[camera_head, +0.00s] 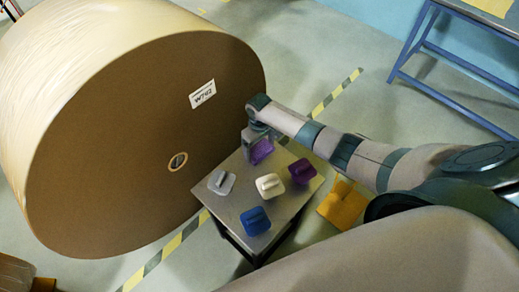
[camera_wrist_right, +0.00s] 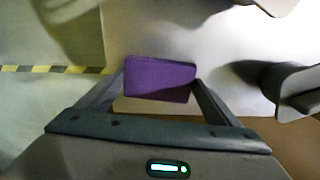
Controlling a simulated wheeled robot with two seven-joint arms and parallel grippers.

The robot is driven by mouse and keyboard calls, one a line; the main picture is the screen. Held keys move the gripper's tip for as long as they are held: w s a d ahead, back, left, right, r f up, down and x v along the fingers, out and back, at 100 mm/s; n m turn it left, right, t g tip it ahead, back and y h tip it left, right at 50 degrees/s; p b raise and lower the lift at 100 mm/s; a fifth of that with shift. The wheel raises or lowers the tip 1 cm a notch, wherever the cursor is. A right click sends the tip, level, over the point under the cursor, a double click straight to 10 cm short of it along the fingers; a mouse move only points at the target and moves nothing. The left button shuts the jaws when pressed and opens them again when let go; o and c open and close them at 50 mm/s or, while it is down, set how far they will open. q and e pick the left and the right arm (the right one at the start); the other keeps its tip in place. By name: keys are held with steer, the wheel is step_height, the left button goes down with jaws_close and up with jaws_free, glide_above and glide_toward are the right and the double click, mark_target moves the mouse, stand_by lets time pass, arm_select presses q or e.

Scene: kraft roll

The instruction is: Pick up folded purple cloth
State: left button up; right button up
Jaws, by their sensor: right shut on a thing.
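A folded purple cloth (camera_head: 262,151) is at the back corner of the small grey table, right under my right gripper (camera_head: 256,139). In the right wrist view the purple cloth (camera_wrist_right: 160,80) sits between the two fingers, which are shut on it. I cannot tell whether it touches the tabletop. A second purple piece (camera_head: 302,171) lies at the table's right corner, apart from the gripper. My left gripper is not in view.
The table (camera_head: 289,204) also holds a grey piece (camera_head: 221,182), a white piece (camera_head: 269,186) and a blue piece (camera_head: 255,221). A huge kraft roll (camera_head: 130,150) stands close on the left. A yellow object (camera_head: 342,206) is on the floor at right.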

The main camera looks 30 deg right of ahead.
mark_target(261, 151)
steer(key=shift+r, duration=0.15)
steer(key=shift+r, duration=0.55)
steer(key=r, duration=0.1)
steer(key=r+b, duration=0.1)
steer(key=r, duration=0.1)
steer(key=shift+s+d, duration=0.15)
steer(key=shift+s, duration=0.2)
steer(key=s+d+r+b, duration=0.1)
steer(key=s+d+r, duration=0.2)
steer(key=s+r, duration=0.3)
steer(key=s, duration=0.4)
steer(key=shift+s+r+b, duration=0.25)
steer(key=shift+r+b, duration=0.05)
steer(key=shift+o, duration=0.5)
